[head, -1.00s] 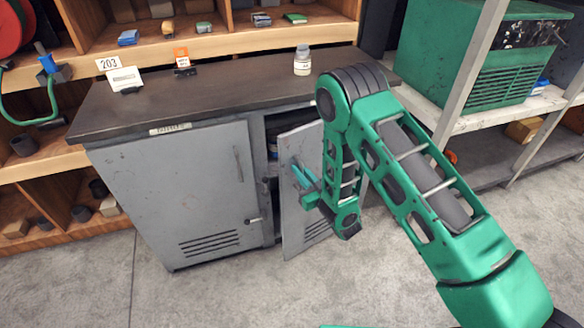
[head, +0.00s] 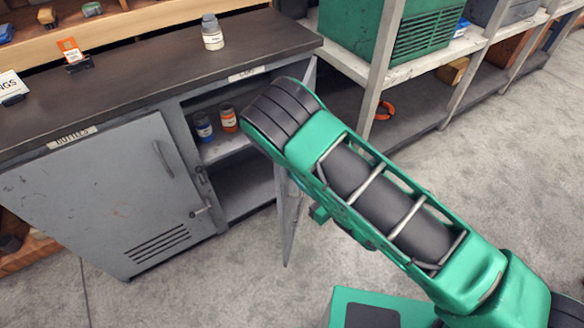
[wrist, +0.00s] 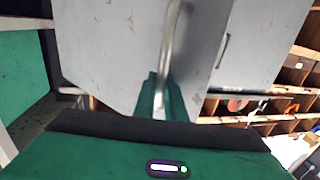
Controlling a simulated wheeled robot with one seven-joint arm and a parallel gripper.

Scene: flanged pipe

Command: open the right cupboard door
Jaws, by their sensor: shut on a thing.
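The right cupboard door (head: 288,225) stands wide open, swung out to the right and seen nearly edge-on in the head view. Its grey face (wrist: 105,50) fills much of the wrist view, with a metal bar handle (wrist: 170,40) running upright. My gripper (wrist: 162,92) is shut on this handle near its lower end. In the head view my arm hides most of the gripper and the handle. Inside the opened right side, a blue-labelled jar (head: 203,127) and an orange-labelled jar (head: 228,118) stand on a shelf.
The left cupboard door (head: 110,200) is closed. A shelving rack (head: 345,62) with a green box is close on the right. Grey floor (head: 480,170) is open in front.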

